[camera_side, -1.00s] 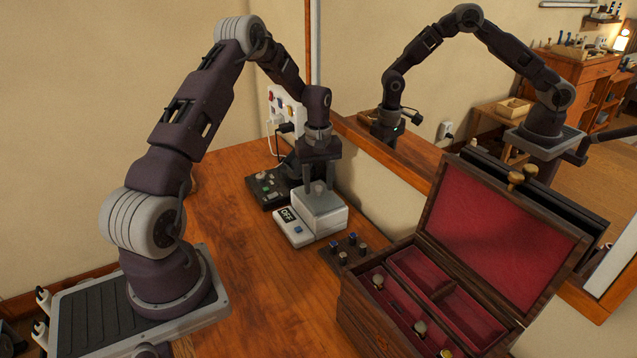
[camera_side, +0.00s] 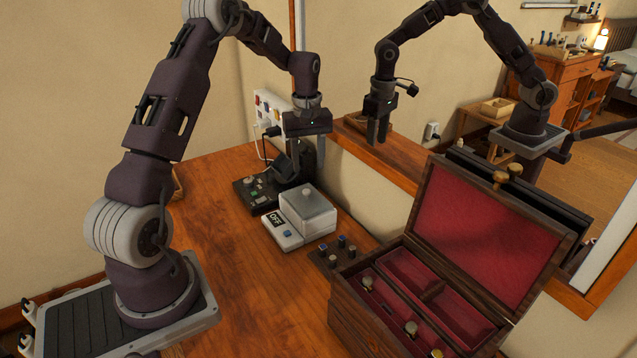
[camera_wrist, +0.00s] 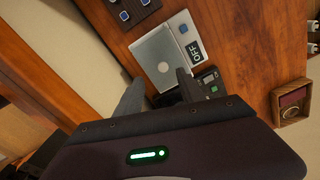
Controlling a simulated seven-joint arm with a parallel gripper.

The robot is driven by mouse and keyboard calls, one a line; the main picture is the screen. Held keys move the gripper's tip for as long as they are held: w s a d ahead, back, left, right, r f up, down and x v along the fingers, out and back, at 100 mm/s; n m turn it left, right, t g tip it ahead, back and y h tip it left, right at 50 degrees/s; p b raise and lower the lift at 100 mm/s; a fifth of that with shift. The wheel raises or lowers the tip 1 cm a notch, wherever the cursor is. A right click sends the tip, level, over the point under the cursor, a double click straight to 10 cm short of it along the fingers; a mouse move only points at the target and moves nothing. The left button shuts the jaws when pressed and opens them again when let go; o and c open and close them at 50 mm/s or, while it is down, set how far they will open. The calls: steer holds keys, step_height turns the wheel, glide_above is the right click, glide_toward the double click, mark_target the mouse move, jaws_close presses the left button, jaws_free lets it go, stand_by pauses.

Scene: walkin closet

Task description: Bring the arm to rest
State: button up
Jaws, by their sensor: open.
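My gripper (camera_side: 307,150) hangs fingers-down above the back of the wooden table, higher than the small white device (camera_side: 283,235) and behind it. Its fingers overlap dark equipment in the side view, so their tips are hard to make out there. In the wrist view my gripper (camera_wrist: 158,84) shows two separate fingers with nothing between them. The device has a grey lid (camera_side: 312,210) on top and a display reading OFF; it also shows beyond the fingers in the wrist view (camera_wrist: 160,58).
A black control box (camera_side: 256,194) stands behind the device. A small peg block (camera_side: 333,255) and an open red-lined wooden box (camera_side: 380,325) are to the right. A mirror leans along the wall. A small wooden tray (camera_wrist: 291,103) shows in the wrist view. The front table area is clear.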

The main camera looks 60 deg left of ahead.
steer(key=s+d+r+m+t+y, duration=0.1)
steer(key=s+d+r+m, duration=0.25)
steer(key=d+r, duration=0.45)
steer(key=s+d+r+m+t, duration=0.1)
steer(key=s+d+r+m, duration=0.25)
steer(key=d+r, duration=0.45)
steer(key=s+d+m+t, duration=0.1)
steer(key=s+d+m, duration=0.2)
steer(key=s, duration=0.6)
steer(key=s+d+r+m+t+h, duration=0.1)
steer(key=s+d+m, duration=0.3)
steer(key=s+d, duration=0.4)
steer(key=shift+s+r+t, duration=0.3)
steer(key=shift+s+t, duration=0.4)
steer(key=shift+s, duration=0.25)
